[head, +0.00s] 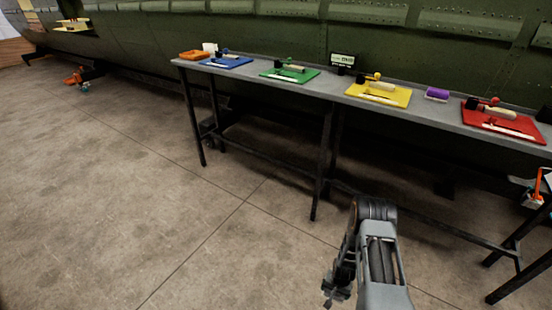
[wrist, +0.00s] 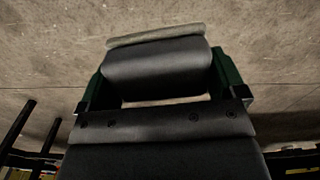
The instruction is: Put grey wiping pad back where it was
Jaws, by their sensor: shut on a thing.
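In the wrist view my gripper (wrist: 160,68) is shut on the grey wiping pad (wrist: 156,36). The pad shows a dark rounded body between the two green-and-black fingers and a light grey strip along its far edge. Bare concrete floor lies behind it. In the head view my arm reaches in at the bottom right, in front of the long table and apart from it. The pad cannot be made out there.
The long grey table (head: 432,114) carries blue (head: 238,61), green (head: 301,76), yellow (head: 396,98) and red (head: 530,132) mats with tools.

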